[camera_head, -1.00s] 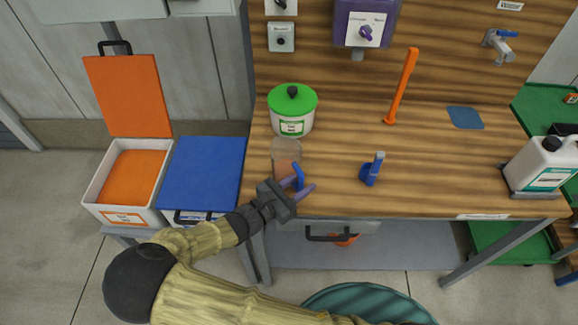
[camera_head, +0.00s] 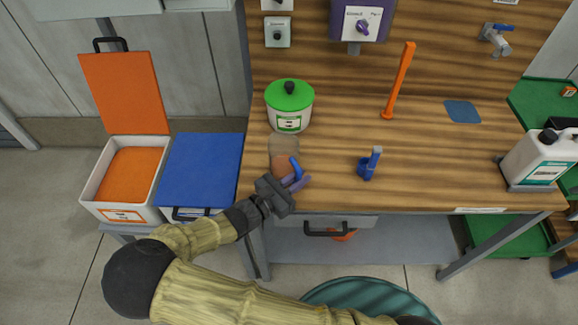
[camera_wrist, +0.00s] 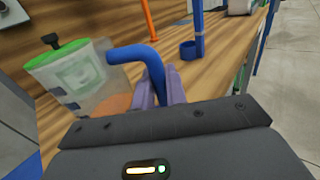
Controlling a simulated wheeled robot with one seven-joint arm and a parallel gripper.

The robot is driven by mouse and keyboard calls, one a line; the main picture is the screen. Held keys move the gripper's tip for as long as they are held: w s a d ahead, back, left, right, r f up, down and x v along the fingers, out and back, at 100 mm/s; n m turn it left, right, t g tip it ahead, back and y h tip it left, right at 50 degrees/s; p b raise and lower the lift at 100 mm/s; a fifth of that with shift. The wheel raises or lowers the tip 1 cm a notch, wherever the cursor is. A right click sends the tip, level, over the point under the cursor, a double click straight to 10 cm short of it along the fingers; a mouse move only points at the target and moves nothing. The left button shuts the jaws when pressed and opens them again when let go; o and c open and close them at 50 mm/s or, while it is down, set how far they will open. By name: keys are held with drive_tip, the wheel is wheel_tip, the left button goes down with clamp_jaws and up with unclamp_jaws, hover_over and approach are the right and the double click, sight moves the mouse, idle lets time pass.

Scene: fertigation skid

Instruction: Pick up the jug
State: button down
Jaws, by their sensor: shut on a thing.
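The jug (camera_head: 283,150) is a clear vessel with orange contents low inside and a blue handle. It stands upright on the wooden bench near its front left edge, and also shows in the wrist view (camera_wrist: 116,88). My gripper (camera_head: 298,183) is shut on the jug's blue handle, its purple fingers on either side of it in the wrist view (camera_wrist: 160,88). My gripper hides part of the jug's lower side. I see no clear gap under the jug.
A green-lidded pot (camera_head: 289,108) stands just behind the jug. A blue cup with an upright handle (camera_head: 368,168) is to the right. An orange upright tool (camera_head: 398,82) and a white canister (camera_head: 540,158) stand farther right. An orange-lined bin (camera_head: 128,172) and blue lid (camera_head: 201,168) lie left.

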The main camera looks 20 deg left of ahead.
wheel_tip(320, 180, up, 10)
idle(0.6)
idle(0.4)
